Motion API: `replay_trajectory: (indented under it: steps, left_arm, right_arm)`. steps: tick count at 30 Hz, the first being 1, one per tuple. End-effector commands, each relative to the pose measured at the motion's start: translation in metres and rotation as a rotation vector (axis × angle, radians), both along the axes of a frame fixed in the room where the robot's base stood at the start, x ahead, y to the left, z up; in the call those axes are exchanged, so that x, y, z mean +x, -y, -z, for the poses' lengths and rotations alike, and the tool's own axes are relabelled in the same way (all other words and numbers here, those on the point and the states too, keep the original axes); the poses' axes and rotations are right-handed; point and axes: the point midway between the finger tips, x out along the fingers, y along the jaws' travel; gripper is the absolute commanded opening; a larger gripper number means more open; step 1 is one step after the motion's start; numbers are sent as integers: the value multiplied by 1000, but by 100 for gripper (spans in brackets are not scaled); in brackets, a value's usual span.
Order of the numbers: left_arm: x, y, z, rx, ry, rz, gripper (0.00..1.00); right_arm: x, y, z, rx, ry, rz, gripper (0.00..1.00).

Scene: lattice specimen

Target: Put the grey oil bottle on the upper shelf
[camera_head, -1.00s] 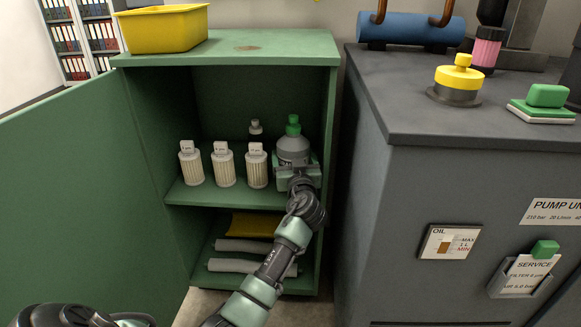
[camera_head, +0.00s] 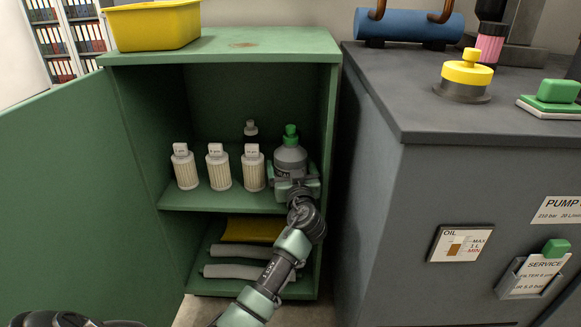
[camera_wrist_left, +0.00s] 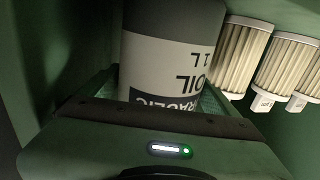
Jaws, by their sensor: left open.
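The grey oil bottle (camera_head: 290,159) with a green cap is upright inside the green cabinet, at the right end of the upper shelf (camera_head: 225,201). Its base is hidden behind my left gripper (camera_head: 294,182), so contact with the shelf cannot be seen. The left gripper is open, with its fingers on either side of the bottle. In the left wrist view the bottle (camera_wrist_left: 165,60) stands between the fingers, its label upside down in the picture. My right gripper is not in view.
Several pale filters and a dark-capped bottle (camera_head: 251,131) share the shelf; the nearest filter (camera_head: 254,168) is just left of the oil bottle. The cabinet's right wall is close on the other side. Below lie grey rolls (camera_head: 235,271) and a yellow item (camera_head: 250,229). A grey pump unit (camera_head: 400,200) stands right.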

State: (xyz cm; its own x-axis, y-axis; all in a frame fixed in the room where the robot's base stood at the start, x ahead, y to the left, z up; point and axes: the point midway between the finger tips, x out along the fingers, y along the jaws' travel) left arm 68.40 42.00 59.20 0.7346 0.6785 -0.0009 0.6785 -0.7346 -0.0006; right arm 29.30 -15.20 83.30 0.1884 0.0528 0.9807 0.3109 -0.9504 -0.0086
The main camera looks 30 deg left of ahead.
Motion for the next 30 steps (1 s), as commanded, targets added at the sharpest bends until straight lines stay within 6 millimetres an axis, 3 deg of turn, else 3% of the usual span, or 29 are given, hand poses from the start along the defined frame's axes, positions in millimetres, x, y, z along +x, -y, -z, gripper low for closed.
replay_trajectory:
  steps: [5, 18, 30]
  left_arm:
    - [-11, 12, -1, -2, -1, 2, 91]
    - [-76, 70, -1, -1, -1, 1, 91]
    - [-88, 82, -2, 1, 1, 0, 91]
  right_arm:
    - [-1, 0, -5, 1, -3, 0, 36]
    - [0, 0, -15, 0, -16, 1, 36]
    - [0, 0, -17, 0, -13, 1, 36]
